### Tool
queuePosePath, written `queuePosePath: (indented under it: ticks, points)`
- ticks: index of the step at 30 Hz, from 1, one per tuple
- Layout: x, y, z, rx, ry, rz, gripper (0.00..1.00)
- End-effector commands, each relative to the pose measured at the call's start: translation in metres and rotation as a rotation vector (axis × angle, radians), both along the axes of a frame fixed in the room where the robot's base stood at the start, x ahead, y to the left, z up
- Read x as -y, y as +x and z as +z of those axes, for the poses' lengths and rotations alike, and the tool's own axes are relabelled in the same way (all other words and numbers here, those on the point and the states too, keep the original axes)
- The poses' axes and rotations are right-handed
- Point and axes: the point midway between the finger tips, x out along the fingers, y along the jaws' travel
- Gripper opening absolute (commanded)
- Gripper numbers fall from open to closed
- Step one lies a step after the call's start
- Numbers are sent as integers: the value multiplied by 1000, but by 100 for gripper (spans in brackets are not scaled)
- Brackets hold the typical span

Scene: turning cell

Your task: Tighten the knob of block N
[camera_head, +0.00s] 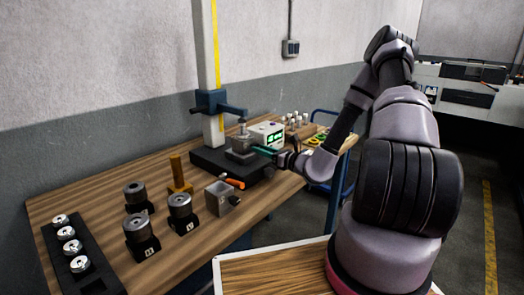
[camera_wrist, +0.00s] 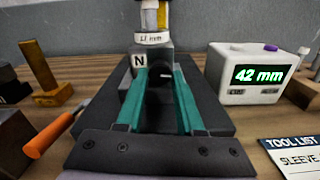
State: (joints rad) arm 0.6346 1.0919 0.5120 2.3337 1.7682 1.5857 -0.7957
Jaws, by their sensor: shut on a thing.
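Block N (camera_wrist: 138,88), a grey block with a white "N" label, stands on the dark base plate under the upright gauge post. Its dark knob (camera_wrist: 163,82) faces my wrist camera. My gripper (camera_wrist: 162,76) has teal fingers on either side of the knob, shut on it. In the head view my gripper (camera_head: 262,150) reaches block N (camera_head: 240,146) from the right; the knob cannot be made out there.
A white readout box (camera_wrist: 251,76) shows "42 mm" to the right. An orange-handled tool (camera_wrist: 50,135) lies left of the base plate.

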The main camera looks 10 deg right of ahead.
Motion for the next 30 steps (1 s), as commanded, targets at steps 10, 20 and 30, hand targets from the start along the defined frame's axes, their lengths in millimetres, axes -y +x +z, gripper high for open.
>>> queuePosePath:
  ticks: [10,20,30]
  points:
    - [0,-1,0,-176,238,0,0]
    - [-1,-1,0,-360,492,1,0]
    - [-1,-1,0,-551,753,0,0]
